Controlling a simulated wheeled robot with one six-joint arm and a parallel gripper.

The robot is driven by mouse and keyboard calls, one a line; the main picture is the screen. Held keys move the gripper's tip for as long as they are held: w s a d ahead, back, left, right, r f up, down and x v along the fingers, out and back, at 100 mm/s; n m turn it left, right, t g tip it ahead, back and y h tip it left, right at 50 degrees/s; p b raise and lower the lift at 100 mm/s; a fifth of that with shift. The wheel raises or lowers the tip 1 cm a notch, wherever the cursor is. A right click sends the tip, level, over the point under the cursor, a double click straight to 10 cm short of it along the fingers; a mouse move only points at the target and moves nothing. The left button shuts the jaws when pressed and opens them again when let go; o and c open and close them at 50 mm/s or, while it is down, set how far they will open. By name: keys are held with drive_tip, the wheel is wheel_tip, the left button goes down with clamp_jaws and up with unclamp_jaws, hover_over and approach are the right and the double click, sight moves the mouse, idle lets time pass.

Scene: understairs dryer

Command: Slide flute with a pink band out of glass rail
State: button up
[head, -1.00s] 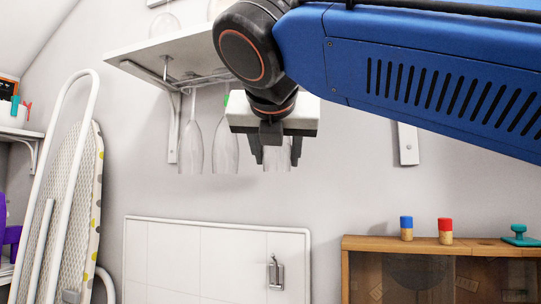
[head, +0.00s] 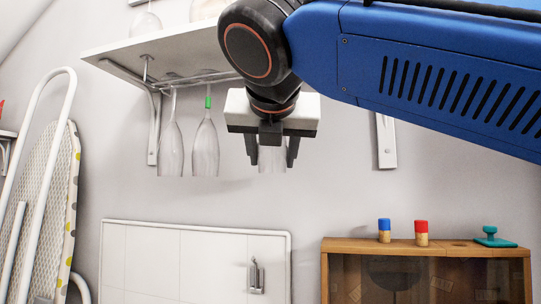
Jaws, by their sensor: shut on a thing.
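My gripper (head: 271,153) is below and right of the wall shelf, shut on a clear flute (head: 272,163). Only the bowl of this flute shows between the fingers; its stem and any band on it are hidden behind my gripper. The glass rail (head: 190,78) runs under the white shelf (head: 170,45). Two flutes hang upside down from it, left of my gripper: a plain one (head: 171,150) and one with a green band (head: 206,150) on its stem. The held flute is apart from them to the right. I cannot see whether its foot is clear of the rail.
A white shelf bracket (head: 154,130) is at left and another bracket (head: 386,140) at right. Clear glasses stand on the shelf. An ironing board (head: 45,190) leans at left. A wooden cabinet (head: 430,247) at lower right carries small coloured-topped items.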

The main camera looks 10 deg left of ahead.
drive_tip(key=shift+s+d, duration=0.15)
drive_tip(key=shift+d, duration=2.2)
drive_tip(key=shift+d, duration=0.1)
drive_tip(key=shift+s+d, duration=0.2)
drive_tip(key=shift+d, duration=2.2)
drive_tip(key=shift+d, duration=0.2)
drive_tip(key=shift+s+d, duration=0.2)
drive_tip(key=shift+d, duration=2.1)
drive_tip(key=shift+s+d, duration=0.2)
drive_tip(key=shift+d, duration=2.3)
drive_tip(key=shift+d, duration=0.1)
drive_tip(key=shift+s+d, duration=0.15)
drive_tip(key=shift+d, duration=1.75)
